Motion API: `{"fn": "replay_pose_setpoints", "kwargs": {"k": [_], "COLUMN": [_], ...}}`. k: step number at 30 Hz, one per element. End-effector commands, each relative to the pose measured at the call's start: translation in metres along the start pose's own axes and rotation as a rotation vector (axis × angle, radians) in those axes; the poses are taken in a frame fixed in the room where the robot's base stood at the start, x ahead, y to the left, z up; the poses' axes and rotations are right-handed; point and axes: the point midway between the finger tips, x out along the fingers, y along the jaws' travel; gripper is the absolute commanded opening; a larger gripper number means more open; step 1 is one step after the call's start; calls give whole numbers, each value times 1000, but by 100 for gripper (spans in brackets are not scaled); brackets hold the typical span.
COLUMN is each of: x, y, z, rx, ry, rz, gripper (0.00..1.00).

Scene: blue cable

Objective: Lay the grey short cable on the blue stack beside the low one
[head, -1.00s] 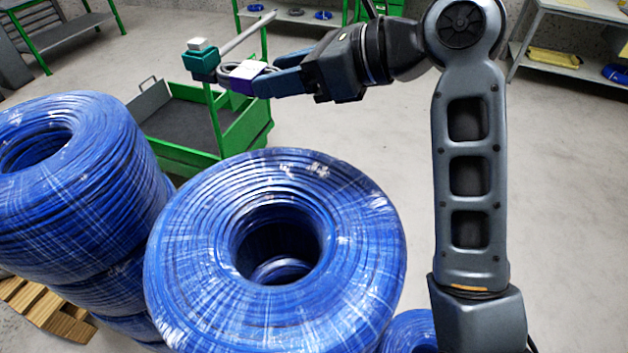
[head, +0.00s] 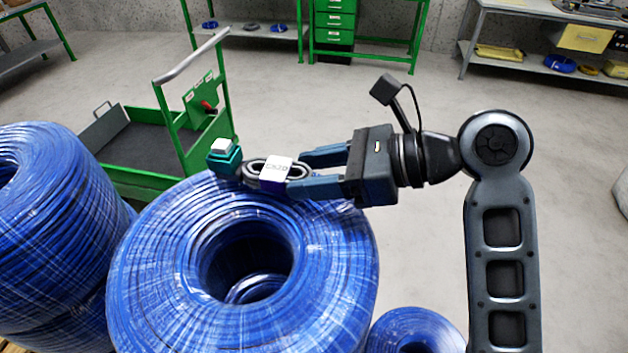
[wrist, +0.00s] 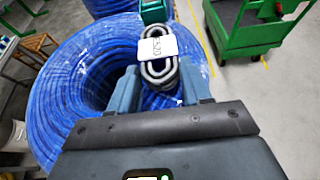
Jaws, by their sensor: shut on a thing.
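I cannot tell whether the cable touches the coil. In the wrist view the cable (wrist: 160,72) sits between my fingers, with the blue coil (wrist: 60,75) below and left. The low blue stack (head: 440,328) stands at the middle stack's right, partly cut off by the frame's lower edge.
Another tall blue stack (head: 50,230) stands on the left. A green cart (head: 150,185) is behind the stacks, its handle rising near the cable. Shelves and a green cabinet (head: 335,25) line the back.

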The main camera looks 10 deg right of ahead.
Motion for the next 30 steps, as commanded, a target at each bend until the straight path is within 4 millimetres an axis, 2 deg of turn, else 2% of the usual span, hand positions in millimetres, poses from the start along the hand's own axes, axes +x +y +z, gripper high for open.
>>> {"fn": "replay_pose_setpoints", "kwargs": {"k": [1, 6, 19, 20, 27, 30], "x": [4, 8, 7, 8, 8, 8], "y": [-1, -1, -1, -1, -1, -1], "z": [-8, -17, -16, -17, -17, -17], "rx": [-5, -5, -3, -3, -4, -4], "ry": [-4, -4, -3, -3, -3, -3], "rz": [-2, -2, -2, -2, -2, -2], "gripper": [18, 18, 18, 49, 72, 74]}}
